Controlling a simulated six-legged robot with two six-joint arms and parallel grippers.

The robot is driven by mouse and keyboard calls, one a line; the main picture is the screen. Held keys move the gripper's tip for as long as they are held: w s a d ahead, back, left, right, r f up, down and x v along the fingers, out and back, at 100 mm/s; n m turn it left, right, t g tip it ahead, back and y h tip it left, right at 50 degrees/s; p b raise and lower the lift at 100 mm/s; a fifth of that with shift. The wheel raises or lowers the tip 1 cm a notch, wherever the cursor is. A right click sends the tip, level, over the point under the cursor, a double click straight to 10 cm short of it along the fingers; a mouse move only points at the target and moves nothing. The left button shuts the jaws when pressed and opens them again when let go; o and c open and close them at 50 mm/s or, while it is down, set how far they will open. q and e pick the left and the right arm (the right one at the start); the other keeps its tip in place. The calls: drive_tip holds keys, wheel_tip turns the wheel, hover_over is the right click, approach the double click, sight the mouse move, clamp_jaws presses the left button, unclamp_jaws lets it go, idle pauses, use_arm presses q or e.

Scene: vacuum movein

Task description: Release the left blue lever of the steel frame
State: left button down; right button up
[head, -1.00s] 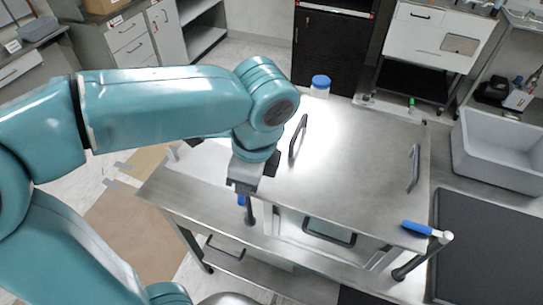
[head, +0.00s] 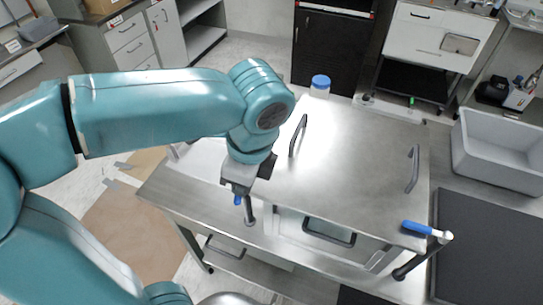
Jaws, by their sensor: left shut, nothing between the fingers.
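The steel frame (head: 345,175) stands in the middle, with a flat metal top and two dark handles. The left blue lever (head: 237,200) shows only as a small blue end at the frame's front left, above a dark upright post (head: 249,213). My left gripper (head: 236,188) points down right at this lever and hides most of it. Its jaws are shut, with nothing held; whether they touch the lever cannot be told. The right blue lever (head: 418,228) lies across the front right corner, fully visible. My right gripper is not in view.
A grey tub (head: 495,148) and a dark mat (head: 485,245) are at the right. Cabinets (head: 135,40) line the back left. Open floor with brown sheets (head: 130,240) lies at the left.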

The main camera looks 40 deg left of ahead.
use_arm(q)
drive_tip(key=shift+s+a, duration=0.1)
idle(0.7)
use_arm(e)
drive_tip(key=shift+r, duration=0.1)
use_arm(q)
drive_tip(key=shift+w+a, duration=0.45)
drive_tip(key=shift+w, duration=0.25)
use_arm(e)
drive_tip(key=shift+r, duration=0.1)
use_arm(q)
drive_tip(key=shift+r+p, duration=0.1)
drive_tip(key=shift+p, duration=0.25)
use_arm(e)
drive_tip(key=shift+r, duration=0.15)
